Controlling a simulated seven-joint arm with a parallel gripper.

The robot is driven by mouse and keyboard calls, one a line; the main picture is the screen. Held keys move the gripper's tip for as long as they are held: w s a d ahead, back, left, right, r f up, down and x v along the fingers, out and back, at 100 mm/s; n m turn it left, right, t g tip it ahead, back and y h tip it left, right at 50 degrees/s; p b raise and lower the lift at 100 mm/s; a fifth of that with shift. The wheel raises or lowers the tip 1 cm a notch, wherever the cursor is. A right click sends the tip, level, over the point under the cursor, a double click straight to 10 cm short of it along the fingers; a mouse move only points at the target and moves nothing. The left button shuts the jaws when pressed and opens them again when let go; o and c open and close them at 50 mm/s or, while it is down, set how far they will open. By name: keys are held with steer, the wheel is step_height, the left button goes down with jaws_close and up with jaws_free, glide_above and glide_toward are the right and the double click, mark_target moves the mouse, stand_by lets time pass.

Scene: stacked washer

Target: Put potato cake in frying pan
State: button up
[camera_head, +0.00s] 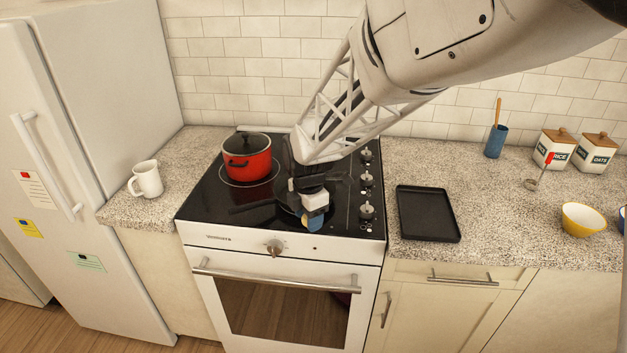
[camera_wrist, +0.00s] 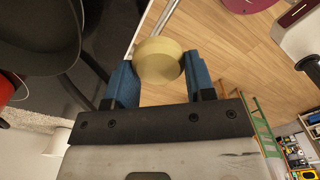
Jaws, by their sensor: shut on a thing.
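My gripper (camera_head: 315,224) is over the front of the black stovetop, right of its middle, with its blue fingers pointing down and toward the front. In the wrist view my gripper (camera_wrist: 160,78) is shut on the potato cake (camera_wrist: 159,59), a pale yellow disc pinched between the two blue fingers. The cake cannot be made out in the head view. The dark frying pan (camera_wrist: 38,40) fills the upper left of the wrist view, beside the cake and apart from it. In the head view my arm and gripper hide much of the pan.
A red pot (camera_head: 247,160) with a dark lid stands at the stove's back left. A black tray (camera_head: 427,213) lies on the counter right of the stove. A white mug (camera_head: 147,179) stands on the left counter; a yellow bowl (camera_head: 583,220) is at the far right.

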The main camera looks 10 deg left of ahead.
steer(key=shift+a, duration=0.1)
stand_by(0.3)
steer(key=w+a, duration=0.2)
steer(key=w, duration=0.2)
steer(key=w+a+f, duration=0.1)
steer(key=w+a, duration=0.1)
steer(key=w, duration=0.3)
steer(key=w+a, duration=0.3)
steer(key=w, duration=0.2)
steer(key=shift+w+f, duration=0.2)
steer(key=shift+f, duration=0.05)
steer(key=shift+f, duration=0.1)
steer(key=shift+f, duration=1.65)
steer(key=shift+f, duration=0.15)
steer(key=o, duration=0.9)
step_height(320, 180, up, 12)
